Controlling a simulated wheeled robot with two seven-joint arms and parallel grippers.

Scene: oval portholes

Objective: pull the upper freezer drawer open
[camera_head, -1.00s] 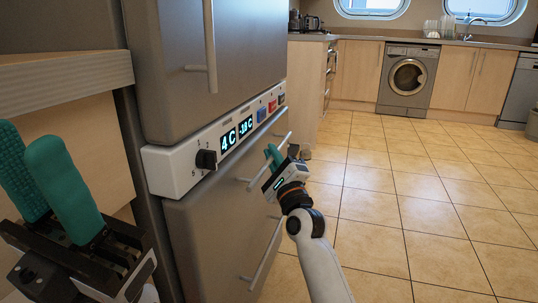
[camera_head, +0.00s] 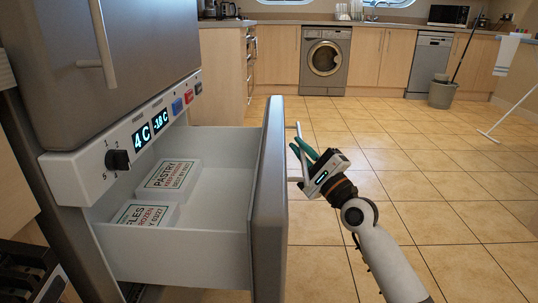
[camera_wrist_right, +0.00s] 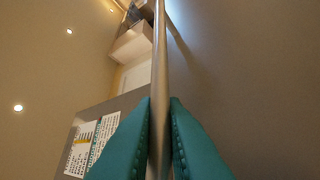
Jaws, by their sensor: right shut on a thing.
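The upper freezer drawer (camera_head: 215,190) stands far out from the fridge-freezer, its grey front (camera_head: 268,200) well clear of the cabinet. Its bar handle (camera_head: 298,150) runs along the outer face of the front. My right gripper (camera_head: 302,152) is shut on that handle; in the right wrist view the bar (camera_wrist_right: 160,70) passes between the two teal fingers (camera_wrist_right: 160,135). Inside the drawer lie two white boxes, one marked pastry (camera_head: 170,175) and one partly cut off by the drawer wall (camera_head: 146,213).
Above the drawer is the white control panel (camera_head: 117,150) with a dial and displays, and the closed upper fridge door (camera_head: 110,50). Open tiled floor (camera_head: 430,190) lies to the right.

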